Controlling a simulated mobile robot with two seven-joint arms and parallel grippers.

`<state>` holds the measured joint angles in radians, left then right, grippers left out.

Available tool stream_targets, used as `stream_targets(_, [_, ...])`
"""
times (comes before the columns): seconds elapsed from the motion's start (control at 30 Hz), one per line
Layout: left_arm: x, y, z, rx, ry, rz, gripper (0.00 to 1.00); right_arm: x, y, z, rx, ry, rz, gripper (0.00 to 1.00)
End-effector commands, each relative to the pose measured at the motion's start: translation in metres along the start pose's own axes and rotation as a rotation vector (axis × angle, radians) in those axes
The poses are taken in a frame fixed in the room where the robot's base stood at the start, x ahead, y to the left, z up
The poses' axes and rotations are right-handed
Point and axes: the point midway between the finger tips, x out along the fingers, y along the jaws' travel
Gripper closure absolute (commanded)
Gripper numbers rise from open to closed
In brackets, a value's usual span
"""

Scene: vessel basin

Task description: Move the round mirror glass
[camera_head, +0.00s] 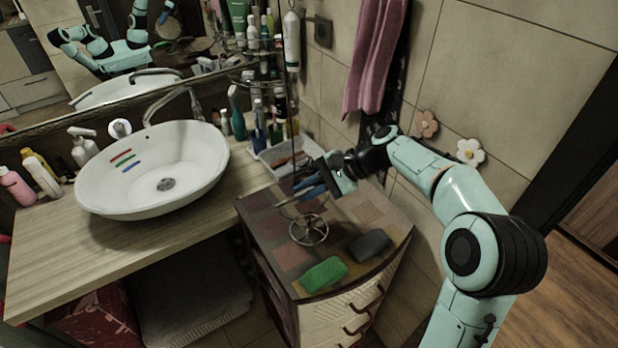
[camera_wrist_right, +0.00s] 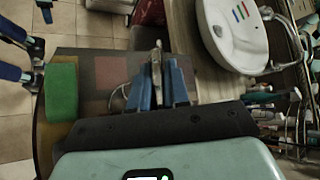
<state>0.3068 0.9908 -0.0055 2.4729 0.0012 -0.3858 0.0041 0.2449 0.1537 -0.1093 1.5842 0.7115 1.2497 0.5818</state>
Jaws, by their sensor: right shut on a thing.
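My right gripper (camera_head: 304,191) is above the back part of a small drawer cabinet, its blue fingers pointing left. It is shut on a thin grey thing, seen nearly edge-on, which I take to be the round mirror glass (camera_wrist_right: 156,69). In the right wrist view it stands between the two blue fingers (camera_wrist_right: 160,84) and sticks out past their tips. Its face does not show clearly. A round metal wire stand (camera_head: 309,230) is on the cabinet top just below the gripper, partly hidden in the wrist view.
A green sponge (camera_head: 324,274) and a dark grey sponge (camera_head: 370,245) lie near the front edge of the cabinet top (camera_head: 289,256). A tray (camera_head: 268,157) with bottles is behind. A white basin (camera_head: 152,172) stands on the wooden counter (camera_head: 60,248) at left. The tiled wall is close behind my right arm.

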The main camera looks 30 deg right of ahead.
Motion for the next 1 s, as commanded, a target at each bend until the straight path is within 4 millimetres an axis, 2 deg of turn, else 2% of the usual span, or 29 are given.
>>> stream_targets(0.03, [-0.0086,0.0064,-0.0094,0.004,0.011,0.004,0.57,-0.0009,-0.0070,0.0012,0.026,0.000,0.030,1.00])
stream_targets(0.1, [-0.0108,0.0081,-0.0120,0.005,0.014,0.005,0.57,0.0005,-0.0071,-0.0005,0.070,0.000,0.074,1.00])
stream_targets(0.5, [-0.0103,0.0075,-0.0110,0.004,0.012,0.004,0.57,0.0050,-0.0134,-0.0051,0.255,0.001,0.256,1.00])
stream_targets(1.0, [-0.0104,0.0076,-0.0113,0.005,0.013,0.005,0.57,0.0060,-0.0165,-0.0056,0.307,0.000,0.307,1.00])
